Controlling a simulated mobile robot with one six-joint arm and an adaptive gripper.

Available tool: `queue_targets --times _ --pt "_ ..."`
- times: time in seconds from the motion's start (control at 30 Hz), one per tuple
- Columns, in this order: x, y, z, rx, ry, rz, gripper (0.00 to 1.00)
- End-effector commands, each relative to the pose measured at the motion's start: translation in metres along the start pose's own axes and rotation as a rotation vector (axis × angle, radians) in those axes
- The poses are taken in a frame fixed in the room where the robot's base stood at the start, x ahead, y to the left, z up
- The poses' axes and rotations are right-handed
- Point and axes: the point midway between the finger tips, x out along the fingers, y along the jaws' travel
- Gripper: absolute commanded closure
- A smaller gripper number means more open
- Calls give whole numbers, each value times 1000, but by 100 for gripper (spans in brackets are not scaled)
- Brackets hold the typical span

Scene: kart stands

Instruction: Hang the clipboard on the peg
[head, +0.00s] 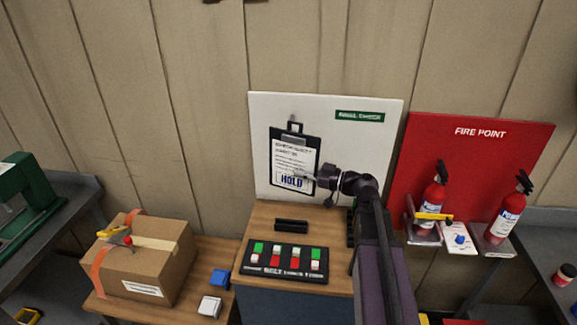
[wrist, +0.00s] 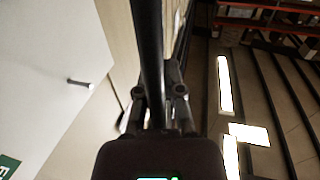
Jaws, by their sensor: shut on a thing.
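The clipboard (head: 284,160) is dark with a white sheet and a "HOLD" label, and hangs upright in front of the white board (head: 362,155). My gripper (head: 312,179) is shut on its right edge in the head view. In the wrist view the clipboard (wrist: 150,50) shows edge-on as a dark bar between the fingers (wrist: 162,92). The grey peg (wrist: 80,83) juts from the white board, bare and apart from the clipboard. In the head view the peg (head: 291,118) shows just above the clip's loop; the depth between them is hard to judge.
Below the board, a wooden-topped cabinet (head: 262,218) holds a black switch panel (head: 286,275) and a small black block (head: 291,226). A cardboard box (head: 160,265) stands at left. A red fire-point board (head: 480,160) with two extinguishers is to the right of my arm.

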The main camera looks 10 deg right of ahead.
Motion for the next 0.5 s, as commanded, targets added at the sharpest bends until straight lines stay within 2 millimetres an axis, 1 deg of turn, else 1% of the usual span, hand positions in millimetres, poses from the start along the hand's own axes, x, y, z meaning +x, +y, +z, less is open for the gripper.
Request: queue_targets --times 0.5 --pt "12 -8 0 0 1 -22 100"
